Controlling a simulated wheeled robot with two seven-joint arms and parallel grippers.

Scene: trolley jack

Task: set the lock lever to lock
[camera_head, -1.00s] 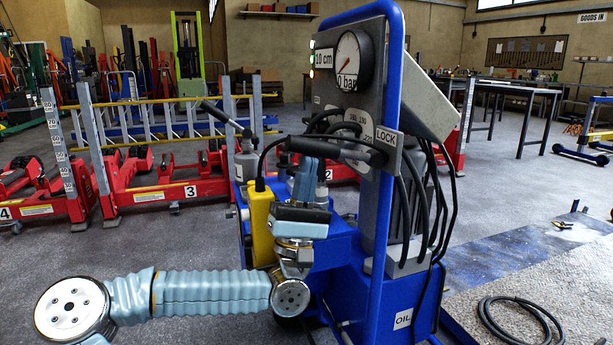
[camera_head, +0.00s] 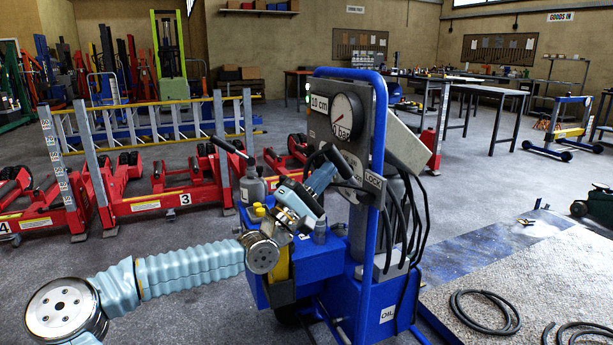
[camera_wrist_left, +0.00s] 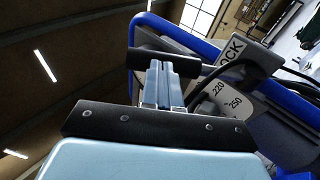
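The lock lever's black handle (camera_head: 338,161) slants up and left on the blue trolley's grey panel. The white LOCK label (camera_head: 373,180) is just right of it. My left gripper (camera_head: 327,175) is at the handle's lower left side. In the left wrist view, its two fingers (camera_wrist_left: 165,85) are close together with nothing seen between them. The black handle (camera_wrist_left: 165,62) lies crosswise at their tips and seems to touch them. The lever's pivot is hidden. My right gripper is in no view.
A round dial gauge (camera_head: 346,115) sits above the lever on the panel. Black hoses (camera_head: 405,220) hang right of the LOCK label. The blue frame (camera_head: 376,120) rises beside the panel. Red jacks (camera_head: 170,200) stand on the left. Coiled hoses (camera_head: 485,312) lie on the floor at right.

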